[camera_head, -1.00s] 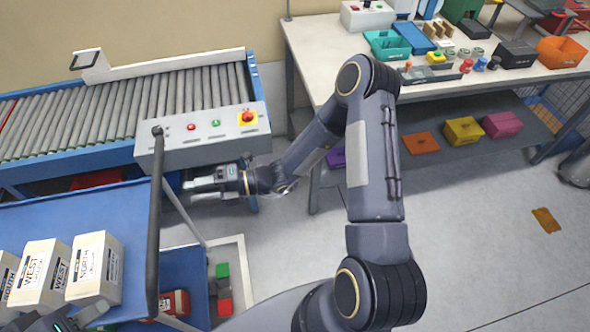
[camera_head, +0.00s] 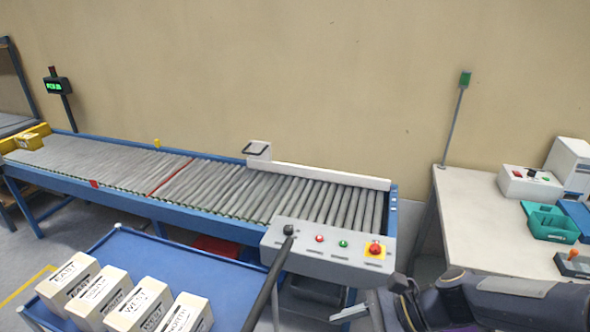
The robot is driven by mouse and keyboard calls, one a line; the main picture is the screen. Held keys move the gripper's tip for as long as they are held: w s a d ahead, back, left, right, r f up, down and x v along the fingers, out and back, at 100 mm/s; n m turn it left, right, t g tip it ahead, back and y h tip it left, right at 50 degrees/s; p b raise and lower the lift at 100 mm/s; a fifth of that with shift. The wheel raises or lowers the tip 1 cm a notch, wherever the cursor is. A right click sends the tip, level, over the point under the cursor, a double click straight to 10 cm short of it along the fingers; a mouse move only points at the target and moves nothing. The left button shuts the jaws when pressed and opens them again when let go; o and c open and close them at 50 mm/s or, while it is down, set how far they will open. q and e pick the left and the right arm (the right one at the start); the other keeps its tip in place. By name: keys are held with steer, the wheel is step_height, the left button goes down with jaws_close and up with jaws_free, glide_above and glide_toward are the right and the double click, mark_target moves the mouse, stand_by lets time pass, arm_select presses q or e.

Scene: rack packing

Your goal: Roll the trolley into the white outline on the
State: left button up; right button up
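The trolley has a blue top deck (camera_head: 215,265) with a raised rim, at the lower left and centre. Several white boxes (camera_head: 140,305) stand in a row on it, with labels that include EAST, WEST and NORTH. A black handle bar (camera_head: 267,290) rises at its right end, in front of the conveyor's control box. My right gripper (camera_head: 325,303) is just right of the handle and below the control box, pointing left. Its fingers look apart, with nothing seen between them. My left gripper is out of view. No white floor outline shows in this view.
A roller conveyor (camera_head: 225,190) runs along the wall behind the trolley. Its control box (camera_head: 330,246) overhangs near the handle. A workbench (camera_head: 470,215) with bins stands at the right. A yellow floor line (camera_head: 27,286) shows at the far left.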

steer(key=s+d+r+n+t+h, duration=0.2)
steer(key=s+d+n+t+h, duration=0.3)
steer(key=n, duration=1.1)
steer(key=s+d+h, duration=0.3)
steer(key=s+d, duration=0.2)
steer(key=d, duration=0.1)
steer(key=shift+s+b, duration=0.25)
steer(key=shift+b, duration=0.05)
steer(key=shift+d, duration=0.1)
